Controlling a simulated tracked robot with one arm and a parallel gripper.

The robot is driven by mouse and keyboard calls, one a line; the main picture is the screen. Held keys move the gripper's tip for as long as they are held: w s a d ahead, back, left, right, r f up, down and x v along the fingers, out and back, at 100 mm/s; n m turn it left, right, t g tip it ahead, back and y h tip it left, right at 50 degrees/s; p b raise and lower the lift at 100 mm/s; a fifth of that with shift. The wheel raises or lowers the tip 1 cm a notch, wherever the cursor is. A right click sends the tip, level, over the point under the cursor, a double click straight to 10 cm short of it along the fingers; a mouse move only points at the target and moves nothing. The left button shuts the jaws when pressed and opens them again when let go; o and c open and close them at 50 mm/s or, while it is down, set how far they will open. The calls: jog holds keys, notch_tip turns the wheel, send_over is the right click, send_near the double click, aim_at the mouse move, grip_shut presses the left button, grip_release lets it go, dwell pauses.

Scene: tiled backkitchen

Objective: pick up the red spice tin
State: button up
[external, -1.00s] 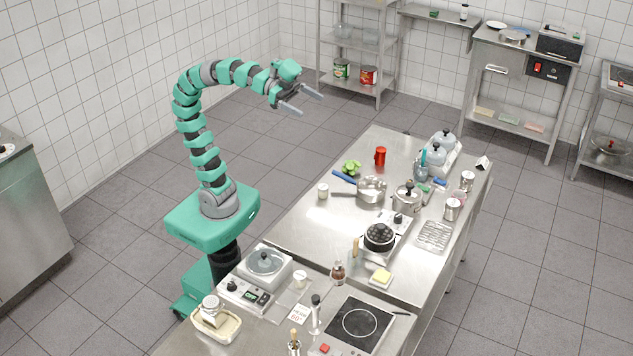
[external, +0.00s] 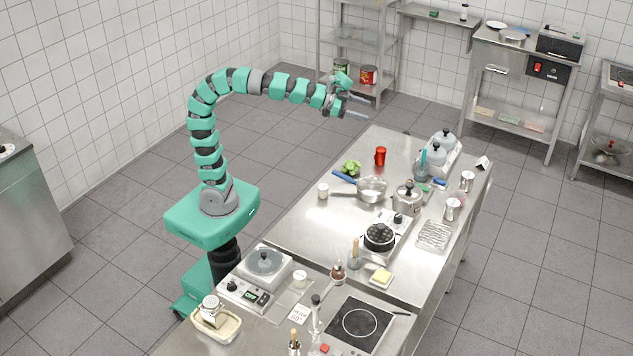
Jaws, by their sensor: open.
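The red spice tin (external: 380,156) stands upright on the far part of the steel worktable (external: 318,241), near its left back edge. My gripper (external: 362,107) is open and empty. It is in the air above and to the left of the tin in the picture, clear of it, with its fingers pointing right. Nothing hides the tin.
Close to the tin are a green leafy vegetable (external: 351,167), a saucepan (external: 371,189) and a lidded pot (external: 407,198). A red can (external: 368,75) sits on the back shelf.

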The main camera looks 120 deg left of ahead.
jog(key=s+a+f+g+p, duration=0.1)
jog(key=s+a+f, duration=0.2)
jog(key=a+f, duration=0.65)
jog(key=s+a+f+g+p, duration=0.1)
jog(key=s+a+f, duration=0.2)
jog(key=a+f, duration=0.7)
jog(key=t+h, duration=0.1)
jog(key=h, duration=0.1)
send_near(380, 156)
jog(key=shift+n, duration=0.4)
jog(key=w+a, duration=0.1)
jog(key=w+a+f, duration=0.1)
jog(key=w, duration=0.1)
jog(key=w+a+b, duration=0.1)
jog(key=shift+w+a+f, duration=0.2)
jog(key=shift+w+a, duration=0.15)
jog(key=shift+w, duration=0.05)
jog(key=shift+r+b+x, duration=0.1)
jog(key=shift+b+x, duration=0.25)
jog(key=shift+x, duration=1.15)
jog(key=shift+r+b+x, duration=0.15)
jog(key=shift+b+x, duration=0.2)
jog(key=shift+x, duration=1.2)
jog(key=shift+a, duration=0.1)
jog(key=c, duration=1.1)
